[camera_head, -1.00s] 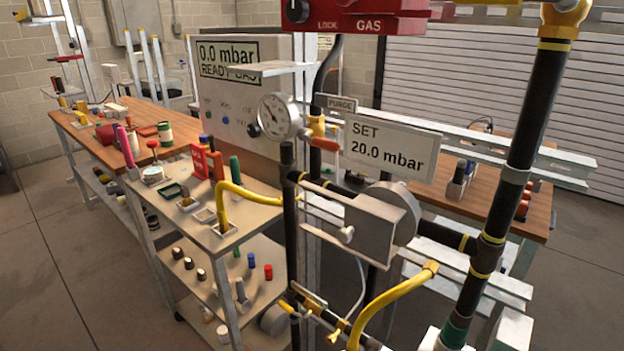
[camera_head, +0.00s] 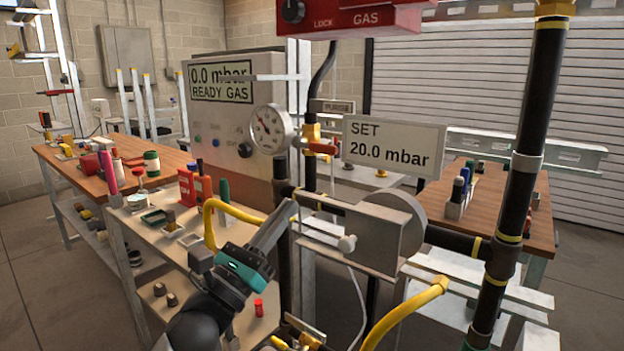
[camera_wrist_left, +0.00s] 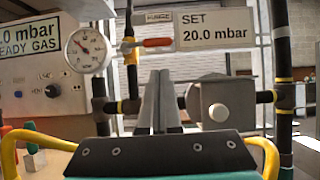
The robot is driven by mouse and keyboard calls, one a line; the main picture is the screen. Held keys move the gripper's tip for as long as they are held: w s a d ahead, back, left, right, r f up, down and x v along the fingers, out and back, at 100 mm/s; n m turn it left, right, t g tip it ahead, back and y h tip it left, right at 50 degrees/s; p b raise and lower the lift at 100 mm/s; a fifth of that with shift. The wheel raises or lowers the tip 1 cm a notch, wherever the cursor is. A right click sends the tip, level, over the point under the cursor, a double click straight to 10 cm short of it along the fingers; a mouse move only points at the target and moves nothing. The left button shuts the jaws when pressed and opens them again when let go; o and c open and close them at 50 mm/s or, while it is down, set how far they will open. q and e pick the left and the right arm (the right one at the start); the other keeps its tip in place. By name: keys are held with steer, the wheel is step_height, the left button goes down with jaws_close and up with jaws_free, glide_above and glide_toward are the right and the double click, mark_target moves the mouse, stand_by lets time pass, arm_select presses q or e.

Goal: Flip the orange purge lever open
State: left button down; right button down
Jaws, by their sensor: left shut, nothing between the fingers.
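The orange purge lever (camera_head: 322,149) sticks out to the right from a brass valve (camera_head: 311,134), below the small PURGE sign (camera_head: 332,107). It also shows in the left wrist view (camera_wrist_left: 157,42), pointing right and roughly level. My left gripper (camera_head: 288,212) comes up from the bottom of the head view, below and left of the lever. Its fingers (camera_wrist_left: 160,75) are closed together and empty, pointing up, with their tips below the lever and apart from it in the picture. My right gripper is not in view.
A round pressure gauge (camera_head: 271,129) is left of the valve. The SET 20.0 mbar sign (camera_head: 394,146) is close on the right. A grey regulator (camera_head: 372,232) and black pipes (camera_head: 521,150) stand to the lower right. A yellow hose (camera_head: 232,210) loops near my left arm.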

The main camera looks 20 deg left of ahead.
mark_target(313, 146)
arm_select(q)
steer(key=shift+w+r, duration=0.1)
steer(key=shift+r, duration=0.1)
steer(key=x, duration=0.9)
steer(key=shift+w+d+r, duration=0.1)
steer(key=shift+w+r, duration=0.05)
steer(key=shift+w, duration=0.2)
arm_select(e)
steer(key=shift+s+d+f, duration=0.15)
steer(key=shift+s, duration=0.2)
arm_select(q)
steer(key=shift+r+p, duration=0.1)
steer(key=shift+p, duration=0.25)
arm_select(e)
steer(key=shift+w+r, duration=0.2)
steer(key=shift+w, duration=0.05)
